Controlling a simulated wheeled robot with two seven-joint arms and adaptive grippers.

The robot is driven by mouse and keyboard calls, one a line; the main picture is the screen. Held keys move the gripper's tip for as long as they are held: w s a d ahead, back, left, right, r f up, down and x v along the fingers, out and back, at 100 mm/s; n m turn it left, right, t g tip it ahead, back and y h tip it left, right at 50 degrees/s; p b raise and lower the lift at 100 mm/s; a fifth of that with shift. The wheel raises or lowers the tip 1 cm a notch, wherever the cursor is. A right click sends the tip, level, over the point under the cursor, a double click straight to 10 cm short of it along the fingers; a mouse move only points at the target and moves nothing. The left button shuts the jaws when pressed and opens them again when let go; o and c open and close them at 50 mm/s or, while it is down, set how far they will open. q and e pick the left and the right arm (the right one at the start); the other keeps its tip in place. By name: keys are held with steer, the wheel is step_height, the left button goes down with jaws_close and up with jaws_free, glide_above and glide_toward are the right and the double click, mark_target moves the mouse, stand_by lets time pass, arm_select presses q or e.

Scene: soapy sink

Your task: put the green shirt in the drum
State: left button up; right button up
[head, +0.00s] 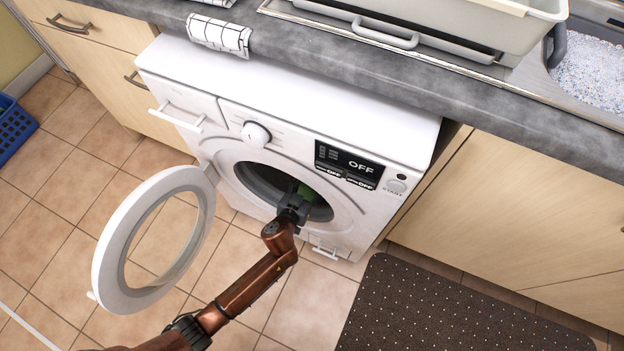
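The white washing machine (290,120) stands under the counter with its round door (112,250) swung open to the left. Its dark drum opening (262,183) faces me. My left gripper (298,197) is at the right part of this opening, reaching into it. A small patch of the green shirt (306,191) shows just beyond the gripper, inside the opening; most of the shirt is hidden. The fingertips are hidden, so I cannot tell whether they are shut on the shirt or apart. My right gripper is not in view.
The machine's display (348,164) reads OFF. A grey counter (400,85) above holds a folded checked cloth (219,36) and a pale basin (450,25). A dark dotted mat (440,310) lies at right; a blue basket (12,128) stands far left.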

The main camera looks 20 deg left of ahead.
arm_select(q)
steer(key=shift+f, duration=0.35)
steer(key=o, duration=1.5)
steer(key=shift+c, duration=0.2)
steer(key=v, duration=1.1)
steer(key=shift+s, duration=0.15)
steer(key=shift+s+r, duration=0.1)
steer(key=shift+s, duration=0.2)
steer(key=f+p+v, duration=0.1)
steer(key=p+v, duration=0.6)
steer(key=v, duration=0.9)
steer(key=shift+s, duration=0.6)
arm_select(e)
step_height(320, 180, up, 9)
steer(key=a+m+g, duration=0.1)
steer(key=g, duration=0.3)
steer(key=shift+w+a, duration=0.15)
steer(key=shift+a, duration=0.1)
